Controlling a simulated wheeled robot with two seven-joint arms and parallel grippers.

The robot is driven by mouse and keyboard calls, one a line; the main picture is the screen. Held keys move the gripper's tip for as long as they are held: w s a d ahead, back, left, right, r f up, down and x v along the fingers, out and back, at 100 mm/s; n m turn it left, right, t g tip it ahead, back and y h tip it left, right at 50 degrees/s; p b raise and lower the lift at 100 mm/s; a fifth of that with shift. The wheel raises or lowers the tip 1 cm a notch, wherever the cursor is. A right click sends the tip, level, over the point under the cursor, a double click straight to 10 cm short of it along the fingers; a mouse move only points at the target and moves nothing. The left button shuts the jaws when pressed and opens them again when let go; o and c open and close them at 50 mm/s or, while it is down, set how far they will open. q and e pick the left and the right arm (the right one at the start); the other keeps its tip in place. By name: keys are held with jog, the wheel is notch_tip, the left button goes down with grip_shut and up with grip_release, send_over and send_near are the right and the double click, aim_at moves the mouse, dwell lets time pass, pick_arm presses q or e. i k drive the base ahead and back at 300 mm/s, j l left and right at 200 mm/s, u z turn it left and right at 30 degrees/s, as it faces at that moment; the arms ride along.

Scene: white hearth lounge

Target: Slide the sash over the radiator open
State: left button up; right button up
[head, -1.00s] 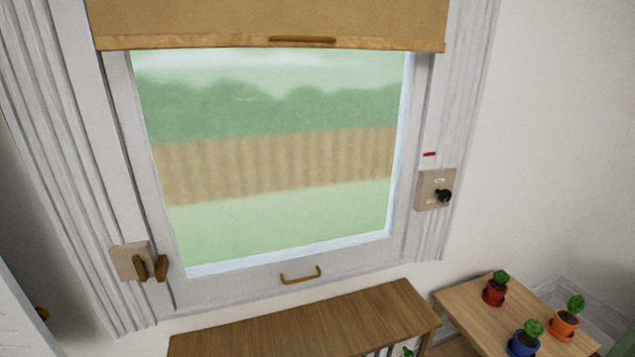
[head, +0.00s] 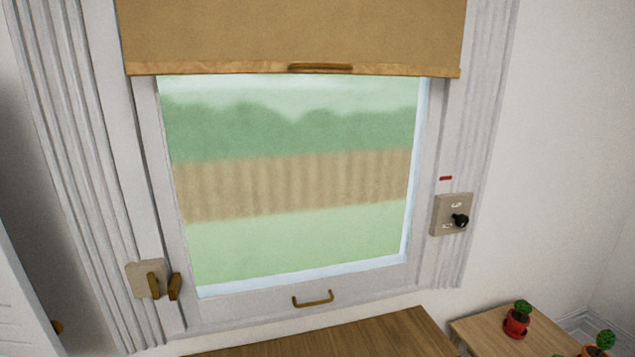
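The white sash (head: 250,314) frames a window pane (head: 300,180) showing a blurred hedge, fence and lawn. Its bottom rail sits low, just above a wooden top, and carries a small brass pull handle (head: 313,299). A tan blind (head: 300,35) hangs partway down over the top of the window, with a wooden bottom bar and its own grip (head: 320,68). A beige plate with brass latch pieces (head: 163,286) is at the lower left of the frame. No radiator shows clearly. Neither of my grippers is in view.
A beige panel with a black knob (head: 459,221) is on the right casing, below a small red mark (head: 446,178). A wooden cabinet top (head: 340,338) is below the window. A small table (head: 485,330) at lower right holds potted cacti, including a red pot (head: 516,323).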

aim_at(220, 307)
jog(key=k+j+z, duration=0.1)
jog(key=z, duration=0.3)
jog(key=k+j+z, duration=0.2)
jog(key=z, duration=0.2)
jog(key=k+j+z, duration=0.1)
jog(key=z, duration=0.3)
